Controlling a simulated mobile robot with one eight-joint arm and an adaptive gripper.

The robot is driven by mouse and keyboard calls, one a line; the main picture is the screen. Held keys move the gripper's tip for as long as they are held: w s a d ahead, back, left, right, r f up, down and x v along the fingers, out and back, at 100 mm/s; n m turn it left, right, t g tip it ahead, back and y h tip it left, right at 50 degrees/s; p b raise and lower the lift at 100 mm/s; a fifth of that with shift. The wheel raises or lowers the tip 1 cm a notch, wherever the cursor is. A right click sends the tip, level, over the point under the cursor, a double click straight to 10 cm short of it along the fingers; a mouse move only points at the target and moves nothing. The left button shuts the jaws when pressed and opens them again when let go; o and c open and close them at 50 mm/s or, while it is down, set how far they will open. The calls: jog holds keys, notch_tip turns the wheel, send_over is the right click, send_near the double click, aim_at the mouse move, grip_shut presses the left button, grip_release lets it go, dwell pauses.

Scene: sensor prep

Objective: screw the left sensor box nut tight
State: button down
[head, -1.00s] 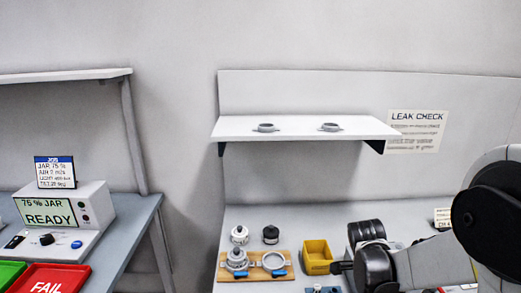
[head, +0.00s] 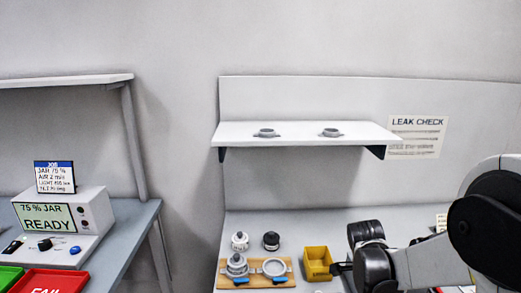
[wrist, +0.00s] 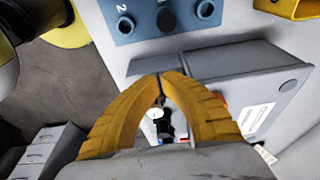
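My gripper (wrist: 160,76) has two ridged yellow fingers in the wrist view. Their tips come together, with nothing seen held at the tips. Beyond them is a grey box (wrist: 262,72) with a white label and a round fitting on its side; I cannot tell whether it is the sensor box. A small part with a pale round end and a black body (wrist: 158,114) shows through the gap between the fingers, below the tips; I cannot tell whether it is a nut. In the head view my arm is at the lower right and its gripper cannot be made out.
A blue block (wrist: 162,18) with sockets, marked 2, lies beyond the box. A yellow bin (head: 317,262) stands beside a wooden board (head: 257,284) carrying two ring parts. A shelf (head: 300,134) with two rings hangs above. A red FAIL tray (head: 55,275) is far left.

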jog(key=shift+w+a, duration=0.1)
jog(key=shift+a, duration=0.2)
jog(key=p+v, duration=0.2)
jog(key=v, duration=0.1)
jog(key=d+p+v, duration=0.1)
jog(key=p+v, duration=0.1)
jog(key=shift+d+r, duration=0.1)
jog(key=shift+r, duration=0.45)
